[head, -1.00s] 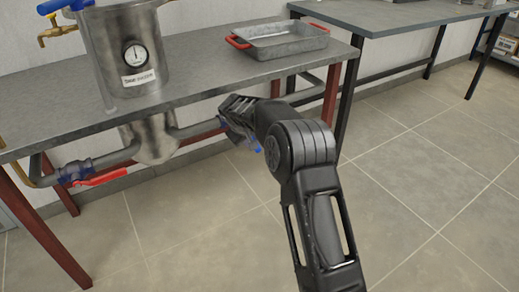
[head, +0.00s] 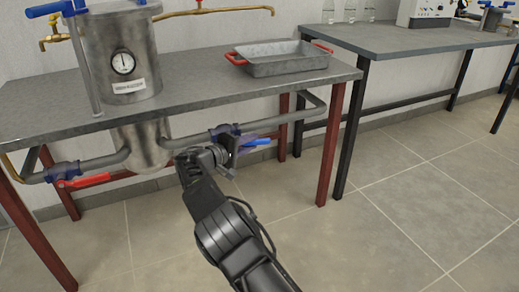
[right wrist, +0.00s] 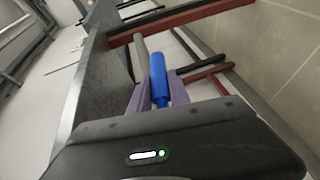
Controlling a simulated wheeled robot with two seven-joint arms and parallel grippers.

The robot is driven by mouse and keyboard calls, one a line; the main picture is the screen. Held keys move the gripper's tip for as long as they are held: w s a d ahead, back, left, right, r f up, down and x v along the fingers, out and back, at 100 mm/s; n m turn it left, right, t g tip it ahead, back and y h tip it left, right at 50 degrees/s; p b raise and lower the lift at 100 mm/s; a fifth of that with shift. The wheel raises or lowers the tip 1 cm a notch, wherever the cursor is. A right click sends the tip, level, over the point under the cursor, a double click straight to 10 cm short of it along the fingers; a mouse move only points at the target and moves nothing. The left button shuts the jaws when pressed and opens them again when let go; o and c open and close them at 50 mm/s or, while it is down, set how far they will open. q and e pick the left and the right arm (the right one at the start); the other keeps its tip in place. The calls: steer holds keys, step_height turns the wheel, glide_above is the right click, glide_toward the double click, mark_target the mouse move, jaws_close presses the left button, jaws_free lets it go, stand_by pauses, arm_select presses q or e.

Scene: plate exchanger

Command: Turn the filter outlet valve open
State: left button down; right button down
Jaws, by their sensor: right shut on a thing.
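The valve with the blue lever sits on the pipe under the near table, right of the steel filter vessel (head: 145,140). Its blue body (head: 224,130) shows beside my wrist, and its blue lever (head: 258,142) points right, roughly along the pipe. My right gripper (head: 236,146) is at this lever and hides part of it. In the right wrist view the blue lever (right wrist: 158,78) lies between the two fingers of my right gripper (right wrist: 158,100), which are shut on it. My left gripper is not in view.
A second valve with a red lever (head: 85,181) is on the pipe at the left. Red table legs (head: 329,150) and the table edge (head: 200,111) surround the pipes. A metal tray (head: 285,64) stands on top. The tiled floor at right is clear.

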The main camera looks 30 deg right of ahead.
steer(key=shift+d+r+n+t+h+b, duration=0.1)
steer(key=shift+r+n+t+h+b, duration=0.2)
steer(key=shift+r+n+h+b, duration=0.5)
steer(key=shift+f+m+p, duration=0.15)
steer(key=shift+m+p, duration=0.2)
steer(key=shift+m, duration=0.05)
steer(key=c, duration=1.2)
jaws_free()
steer(key=p+v, duration=0.2)
steer(key=v, duration=0.5)
steer(key=shift+s+a+f+p, duration=0.15)
steer(key=shift+a+f+p, duration=0.05)
steer(key=shift+a+p, duration=0.15)
